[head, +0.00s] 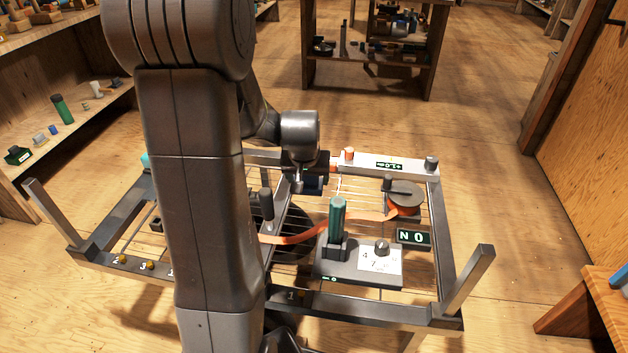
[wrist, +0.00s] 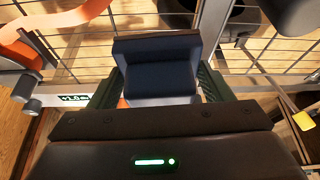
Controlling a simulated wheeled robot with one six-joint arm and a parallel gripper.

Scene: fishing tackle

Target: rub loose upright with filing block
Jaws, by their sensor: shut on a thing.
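My gripper (wrist: 158,88) is shut on a dark blue block (wrist: 160,78), seemingly the filing block, between its two greenish fingers. In the head view my gripper (head: 308,176) is over the far side of a grey metal frame with wires, partly hidden by my arm. The block shows there as a small dark blue patch. Uprights stand at the frame's corners: one at the left (head: 50,212) and one at the near right (head: 469,280), both tilted in the picture. I cannot tell which upright is loose, nor whether the block touches anything.
My arm hides the left middle.

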